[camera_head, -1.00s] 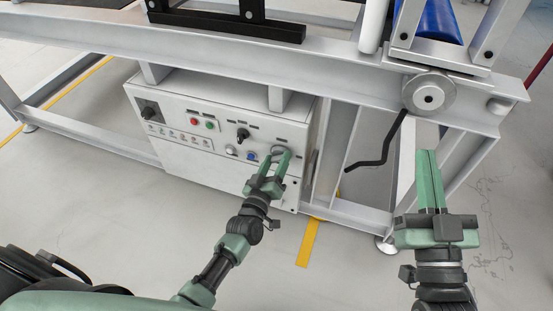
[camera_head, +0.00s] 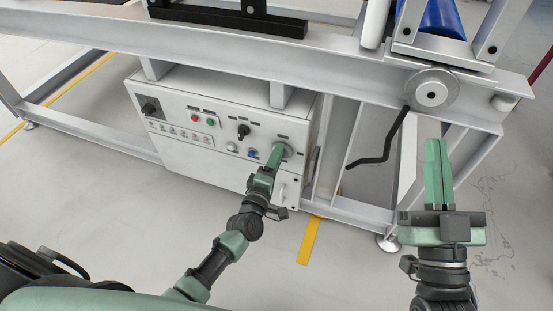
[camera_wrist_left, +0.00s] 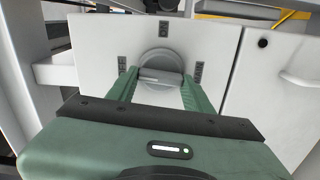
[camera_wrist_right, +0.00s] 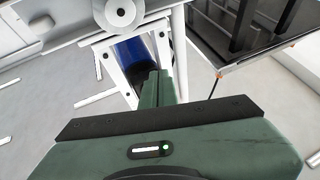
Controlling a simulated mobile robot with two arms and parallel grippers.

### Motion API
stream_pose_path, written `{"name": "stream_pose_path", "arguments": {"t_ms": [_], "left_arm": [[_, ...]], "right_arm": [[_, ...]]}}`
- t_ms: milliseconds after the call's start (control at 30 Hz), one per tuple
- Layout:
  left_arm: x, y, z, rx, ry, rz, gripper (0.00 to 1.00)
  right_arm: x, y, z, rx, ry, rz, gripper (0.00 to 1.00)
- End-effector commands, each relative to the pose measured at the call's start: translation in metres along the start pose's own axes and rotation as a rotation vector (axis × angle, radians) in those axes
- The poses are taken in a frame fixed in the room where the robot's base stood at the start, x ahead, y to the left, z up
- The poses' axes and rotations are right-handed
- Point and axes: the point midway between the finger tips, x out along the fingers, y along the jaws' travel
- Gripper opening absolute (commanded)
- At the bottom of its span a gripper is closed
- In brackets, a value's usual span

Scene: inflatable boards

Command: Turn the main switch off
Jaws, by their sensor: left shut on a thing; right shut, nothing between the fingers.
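The main switch is a round grey knob (camera_wrist_left: 160,64) with a raised bar across it. It sits on the right side of the white control box (camera_head: 225,165); in the head view the knob (camera_head: 287,151) is partly covered by my fingers. My left gripper (camera_head: 275,155) is at the knob, and in the left wrist view its fingers (camera_wrist_left: 160,82) stand either side of the bar, shut on it. The bar lies nearly level in that view. My right gripper (camera_head: 436,145) is shut and empty, away from the box.
The panel also carries a black selector (camera_head: 243,131), a red button (camera_head: 194,118), a green button (camera_head: 210,123) and a blue button (camera_head: 252,154). A grey frame beam (camera_head: 200,55) runs above the box. A handwheel (camera_head: 431,93) with a black crank is near my right gripper.

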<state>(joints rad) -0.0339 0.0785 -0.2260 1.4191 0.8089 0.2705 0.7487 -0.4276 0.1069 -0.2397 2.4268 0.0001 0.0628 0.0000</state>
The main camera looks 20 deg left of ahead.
Motion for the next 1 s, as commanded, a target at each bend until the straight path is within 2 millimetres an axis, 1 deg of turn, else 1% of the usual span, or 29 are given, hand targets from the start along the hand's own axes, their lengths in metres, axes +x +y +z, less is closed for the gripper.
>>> {"name": "stream_pose_path", "arguments": {"t_ms": [133, 333, 800, 833, 900, 1000], "left_arm": [[-0.001, -0.002, 0.0, -0.061, 0.0, -0.002, 0.1], [-0.001, -0.002, 0.0, -0.106, 0.0, -0.002, 0.1], [-0.001, -0.002, 0.0, -0.12, 0.0, -0.002, 0.1], [-0.001, -0.002, 0.0, -0.12, 0.0, -0.002, 0.56], [-0.001, -0.002, 0.0, -0.12, 0.0, -0.002, 0.73], [-0.001, -0.001, 0.0, -0.119, 0.0, -0.002, 0.73]], "right_arm": [[0.0, -0.001, -0.007, 0.002, 0.042, -0.002, 0.0], [-0.001, -0.002, -0.013, 0.003, 0.072, -0.003, 0.0], [-0.001, -0.002, -0.015, 0.004, 0.08, -0.003, 0.0], [-0.001, -0.002, -0.015, 0.004, 0.08, -0.003, 0.0], [-0.001, -0.002, -0.015, 0.004, 0.08, -0.003, 0.0], [-0.001, -0.002, -0.015, 0.004, 0.08, -0.003, 0.0]]}}
